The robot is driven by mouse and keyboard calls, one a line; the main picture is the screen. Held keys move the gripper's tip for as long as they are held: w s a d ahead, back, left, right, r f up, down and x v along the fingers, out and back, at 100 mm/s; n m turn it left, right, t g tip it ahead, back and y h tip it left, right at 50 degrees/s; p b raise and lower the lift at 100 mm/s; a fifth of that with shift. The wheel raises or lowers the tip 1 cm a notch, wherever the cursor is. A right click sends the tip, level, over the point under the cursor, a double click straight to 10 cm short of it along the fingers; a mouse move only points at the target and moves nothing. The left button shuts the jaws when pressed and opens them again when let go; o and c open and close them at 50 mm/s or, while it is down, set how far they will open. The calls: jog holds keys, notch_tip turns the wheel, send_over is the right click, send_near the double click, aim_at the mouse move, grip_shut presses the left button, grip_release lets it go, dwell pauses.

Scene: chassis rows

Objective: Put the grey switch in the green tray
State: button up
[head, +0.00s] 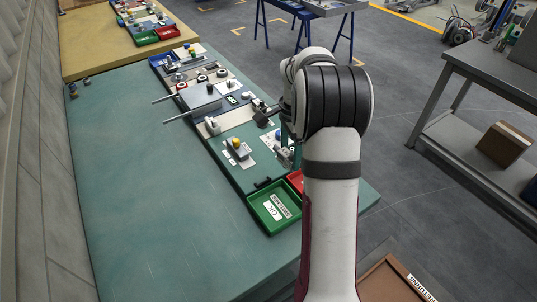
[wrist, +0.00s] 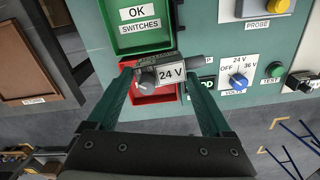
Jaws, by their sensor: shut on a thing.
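The grey switch (wrist: 147,82), a small block with a round knob and a white "24 V" label, is between the teal fingers of my gripper (wrist: 158,80) in the wrist view. My gripper is shut on it. The green tray (wrist: 113,35), with an "OK SWITCHES" label, lies just beyond the switch at the top of the wrist view. In the head view the green tray (head: 263,220) is at the near end of the panel, and my arm hides most of the gripper.
A red tray (wrist: 143,99) lies beside the green tray, partly under the held switch. A selector with a blue knob (wrist: 238,82) is to the right. In the head view a grey block with a yellow knob (head: 238,147) sits on the panel. The teal table (head: 140,190) is clear at left.

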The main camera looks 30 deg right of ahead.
jog(key=s+n, duration=0.7)
jog(key=s, duration=0.7)
jog(key=shift+n, duration=0.6)
jog(key=w+a+f, duration=0.1)
jog(key=w+f, duration=0.1)
jog(key=w, duration=0.1)
jog(key=w+a+f, duration=0.2)
jog(key=w+f, duration=0.1)
jog(key=w+a+f, duration=0.1)
jog(key=w+f, duration=0.2)
jog(key=shift+w+a, duration=0.15)
jog(key=shift+a, duration=0.2)
send_over(282, 208)
jog(key=shift+f, duration=2.1)
jog(key=shift+f, duration=0.1)
